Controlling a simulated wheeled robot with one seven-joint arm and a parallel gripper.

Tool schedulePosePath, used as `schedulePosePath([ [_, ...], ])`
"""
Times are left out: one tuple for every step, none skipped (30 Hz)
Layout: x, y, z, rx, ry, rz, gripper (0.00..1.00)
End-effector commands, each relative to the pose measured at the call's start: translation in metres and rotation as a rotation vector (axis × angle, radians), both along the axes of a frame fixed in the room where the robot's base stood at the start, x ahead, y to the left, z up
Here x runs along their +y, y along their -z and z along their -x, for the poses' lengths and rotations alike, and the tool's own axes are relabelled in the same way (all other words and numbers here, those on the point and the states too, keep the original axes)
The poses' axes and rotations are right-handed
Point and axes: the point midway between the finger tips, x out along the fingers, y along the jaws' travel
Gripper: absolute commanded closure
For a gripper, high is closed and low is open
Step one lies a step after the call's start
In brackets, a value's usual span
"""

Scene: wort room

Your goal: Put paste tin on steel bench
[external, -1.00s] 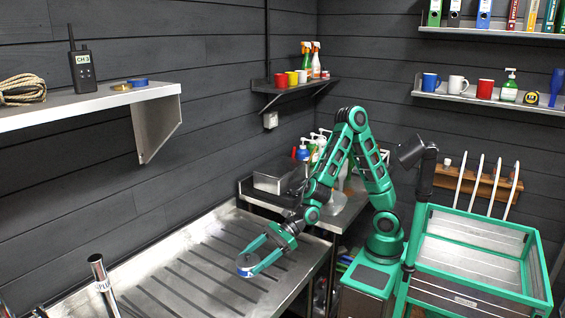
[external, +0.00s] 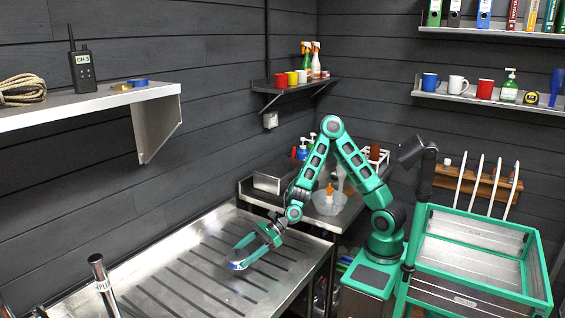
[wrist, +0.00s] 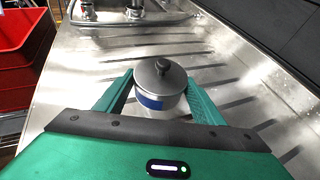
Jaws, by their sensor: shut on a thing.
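The paste tin is a small round metal tin with a blue label and a knobbed lid; in the wrist view the tin (wrist: 160,84) sits upright between the green fingers. My gripper (external: 240,260) is shut on the tin, which shows as a small blue and silver shape (external: 238,265) in the external view. The steel bench (external: 190,270) is the large grooved metal surface below it. The tin is low over the bench's grooved part; I cannot tell whether its base touches the metal.
A steel pipe-like fitting (external: 103,285) rises at the bench's front left. A smaller steel counter (external: 340,212) behind holds a metal box (external: 272,179), a clear bowl (external: 329,202) and bottles. A red bin (wrist: 20,50) shows left in the wrist view. The grooved area around the tin is clear.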

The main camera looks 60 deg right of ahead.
Motion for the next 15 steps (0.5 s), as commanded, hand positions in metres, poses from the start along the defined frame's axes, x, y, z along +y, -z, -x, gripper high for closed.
schedulePosePath([
  [0.000,0.001,-0.001,0.000,-0.001,-0.002,0.85],
  [0.000,0.002,-0.001,0.000,-0.001,-0.002,0.85],
  [0.000,0.004,-0.002,0.001,-0.001,-0.002,0.85],
  [0.000,0.006,-0.001,0.002,-0.001,-0.002,0.85],
  [0.000,0.009,-0.001,0.002,-0.001,-0.002,0.85],
  [0.000,0.013,-0.001,0.003,-0.001,-0.002,0.85],
  [0.000,0.017,-0.001,0.003,-0.001,-0.002,0.85],
  [0.000,0.021,-0.001,0.004,0.000,-0.003,0.85],
  [-0.001,0.025,-0.001,0.004,0.000,-0.002,0.85],
  [-0.001,0.028,-0.002,0.003,0.000,-0.002,0.85],
  [-0.001,0.031,-0.002,0.003,0.001,-0.002,0.85],
  [-0.001,0.034,-0.002,0.003,0.001,-0.002,0.85],
  [-0.001,0.036,-0.002,0.002,0.000,-0.002,0.85],
  [-0.001,0.038,-0.002,0.001,-0.001,-0.001,0.85],
  [-0.001,0.039,-0.002,0.001,-0.001,-0.001,0.85],
])
